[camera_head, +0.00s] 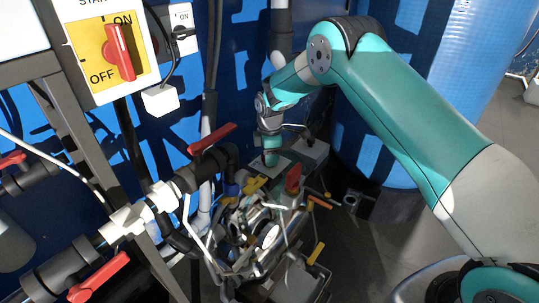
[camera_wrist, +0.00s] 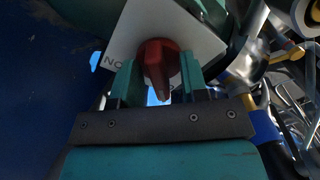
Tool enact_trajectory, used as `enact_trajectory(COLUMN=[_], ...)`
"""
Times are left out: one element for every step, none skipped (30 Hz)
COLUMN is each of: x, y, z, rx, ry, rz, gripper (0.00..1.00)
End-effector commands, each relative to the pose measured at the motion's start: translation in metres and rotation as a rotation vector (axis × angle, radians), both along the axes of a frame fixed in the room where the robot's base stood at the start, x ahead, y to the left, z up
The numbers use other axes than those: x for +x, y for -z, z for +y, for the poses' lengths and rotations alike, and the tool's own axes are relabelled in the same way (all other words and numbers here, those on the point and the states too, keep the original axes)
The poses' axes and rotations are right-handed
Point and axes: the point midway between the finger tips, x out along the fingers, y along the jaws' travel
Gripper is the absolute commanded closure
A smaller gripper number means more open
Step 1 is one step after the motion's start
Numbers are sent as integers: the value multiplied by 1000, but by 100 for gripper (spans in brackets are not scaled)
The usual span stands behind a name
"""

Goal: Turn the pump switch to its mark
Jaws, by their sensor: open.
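The pump switch (camera_wrist: 157,60) is a red knob on a white plate (camera_wrist: 200,45) in the wrist view. Its narrow pointer end faces down the picture, toward my gripper's crossbar. My gripper (camera_wrist: 157,72) is open, with one teal finger on each side of the knob. I cannot tell whether either finger touches it. In the head view my gripper (camera_head: 270,160) points down over a pale plate (camera_head: 257,168) among the pump fittings; the knob is hidden there.
Pipes with red handles (camera_head: 212,139) stand left of my arm. Metal pipework with yellow handles (camera_head: 315,253) crowds the front. A red-capped fitting (camera_head: 293,179) stands just right of my gripper. A large yellow panel (camera_head: 106,55) with a red ON/OFF switch is at upper left.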

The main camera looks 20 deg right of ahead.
Motion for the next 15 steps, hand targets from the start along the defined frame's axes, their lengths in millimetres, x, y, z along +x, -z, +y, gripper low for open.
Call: enact_trajectory(x=[0, 0, 0, 0, 0, 0, 0, 0, 0, 0, 0, 0, 0, 0, 0], y=[0, 0, 0, 0, 0, 0, 0, 0, 0, 0, 0, 0, 0, -1, -1], z=[0, 0, 0, 0, 0, 0, 0, 0, 0, 0, 0, 1, 1, 1, 1], rx=[0, 0, 0, 0, 0, 0, 0, 0, 0, 0, 0, 0, 0, 0, 0], ry=[0, 0, 0, 0, 0, 0, 0, 0, 0, -1, -1, -1, -1, -1, 0], rz=[0, 0, -1, -1, -1, -1, -1, -1, -1, 0, 0, 0, 0, 0, 1], gripper=[60, 60, 60, 60, 62, 71, 78, 85, 94, 100, 100, 100, 100, 100, 100])
